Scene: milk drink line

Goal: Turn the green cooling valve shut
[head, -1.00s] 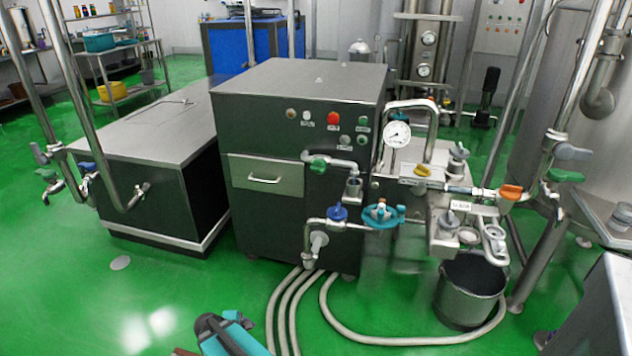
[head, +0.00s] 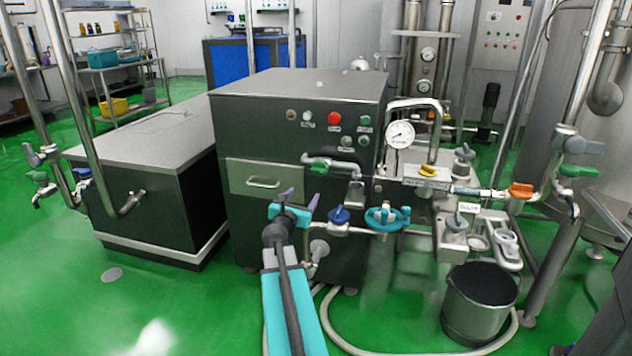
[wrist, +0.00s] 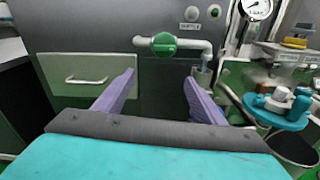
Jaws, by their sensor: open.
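The green valve (head: 319,169) sits on a short horizontal steel pipe on the front of the dark machine. In the wrist view its green handle (wrist: 163,44) shows ahead, centred above the gap between my fingers. My gripper (head: 300,198) is open and empty, below and a little left of the valve in the head view. In the wrist view its two purple fingers (wrist: 160,80) stand wide apart, pointing at the machine front, not touching the valve. I cannot tell which way the handle is turned.
A blue valve (head: 339,215) and a teal handwheel (head: 386,218) sit below and right. A pressure gauge (head: 400,134), yellow handle (head: 428,171) and orange handle (head: 521,191) are further right. A drawer (head: 264,181) is left of the valve. A bucket (head: 479,301) stands on the floor.

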